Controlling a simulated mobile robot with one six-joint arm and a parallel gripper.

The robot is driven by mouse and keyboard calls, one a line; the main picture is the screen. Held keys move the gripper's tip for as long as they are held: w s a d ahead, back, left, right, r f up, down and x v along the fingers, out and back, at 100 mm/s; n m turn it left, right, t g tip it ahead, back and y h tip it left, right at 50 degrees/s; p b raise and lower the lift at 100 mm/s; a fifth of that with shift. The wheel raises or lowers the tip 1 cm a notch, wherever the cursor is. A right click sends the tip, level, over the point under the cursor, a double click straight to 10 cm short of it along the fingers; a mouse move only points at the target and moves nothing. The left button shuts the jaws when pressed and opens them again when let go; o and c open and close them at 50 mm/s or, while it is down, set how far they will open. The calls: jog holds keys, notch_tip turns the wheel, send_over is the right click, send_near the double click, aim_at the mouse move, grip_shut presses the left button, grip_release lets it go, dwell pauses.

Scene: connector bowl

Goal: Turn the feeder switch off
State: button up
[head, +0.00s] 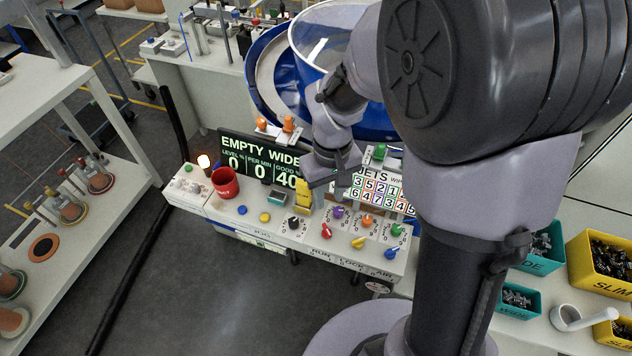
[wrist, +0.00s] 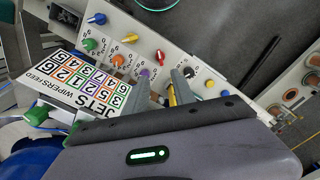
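The sloped control panel (head: 275,228) holds red (head: 326,230), yellow (head: 359,242) and blue (head: 391,253) lever switches in its front row. I cannot read which one is the feeder switch. Purple (head: 338,212), orange (head: 367,221) and green (head: 396,229) knobs sit behind them, and a black knob (head: 293,222) to their left. My gripper (head: 312,186) is above the panel's back part. In the wrist view its fingers (wrist: 161,88) are apart. A yellow block (head: 303,196) shows beside one finger; I cannot tell whether they touch.
A display (head: 262,160) and a number board (head: 375,188) stand behind the panel. A red cup (head: 225,183) and a lit lamp (head: 204,162) are at left. A blue bowl feeder (head: 268,80) is behind. Connector bins (head: 600,262) stand at right.

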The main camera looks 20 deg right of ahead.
aim_at(327, 229)
notch_tip(327, 229, down, 14)
jog(key=b, duration=0.4)
jog(key=shift+r, duration=0.2)
jog(key=shift+c, duration=0.2)
grip_shut()
